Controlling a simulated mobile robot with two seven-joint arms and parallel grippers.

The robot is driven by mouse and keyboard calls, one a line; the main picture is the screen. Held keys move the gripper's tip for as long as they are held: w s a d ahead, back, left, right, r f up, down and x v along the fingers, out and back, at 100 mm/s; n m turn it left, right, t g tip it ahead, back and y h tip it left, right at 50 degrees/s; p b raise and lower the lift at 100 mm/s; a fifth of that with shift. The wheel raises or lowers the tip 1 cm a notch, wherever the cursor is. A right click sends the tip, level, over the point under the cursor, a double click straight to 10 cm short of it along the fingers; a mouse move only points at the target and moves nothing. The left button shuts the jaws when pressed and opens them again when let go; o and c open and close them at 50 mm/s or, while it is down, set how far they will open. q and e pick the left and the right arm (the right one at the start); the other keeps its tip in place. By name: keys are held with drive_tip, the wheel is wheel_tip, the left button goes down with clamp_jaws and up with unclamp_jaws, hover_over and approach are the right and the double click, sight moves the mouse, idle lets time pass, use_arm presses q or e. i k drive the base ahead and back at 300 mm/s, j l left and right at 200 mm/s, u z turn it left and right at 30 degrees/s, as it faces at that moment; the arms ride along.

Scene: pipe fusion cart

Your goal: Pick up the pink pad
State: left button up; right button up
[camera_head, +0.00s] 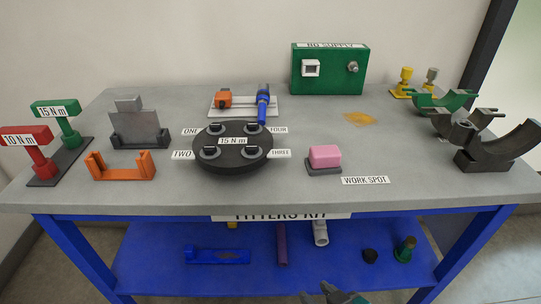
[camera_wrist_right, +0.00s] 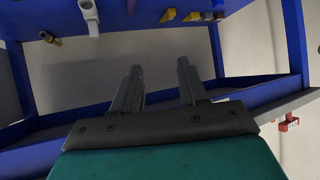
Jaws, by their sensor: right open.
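The pink pad (camera_head: 325,155) is a small block resting on a dark grey base (camera_head: 323,170) on the grey tabletop, just behind the WORK SPOT label. My right gripper (camera_head: 332,294) shows at the bottom edge of the head view, low in front of the cart and well apart from the pad. In the wrist view my right gripper (camera_wrist_right: 160,82) has its two grey fingers spread with nothing between them. The pad does not show in the wrist view. My left gripper is in neither view.
A black round flange (camera_head: 233,158) stands left of the pad. A dark cradle clamp (camera_head: 487,140) is at the right, and a green box (camera_head: 329,69) at the back. The table's front edge and blue lower shelf (camera_head: 330,262) lie near my right gripper.

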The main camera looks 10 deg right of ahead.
sight(322, 160)
drive_tip(key=k+l+u, duration=0.1)
drive_tip(key=l+u, duration=0.15)
drive_tip(key=u, duration=0.15)
drive_tip(key=k+l+u, duration=0.2)
drive_tip(key=u, duration=0.15)
drive_tip(key=i+l, duration=0.3)
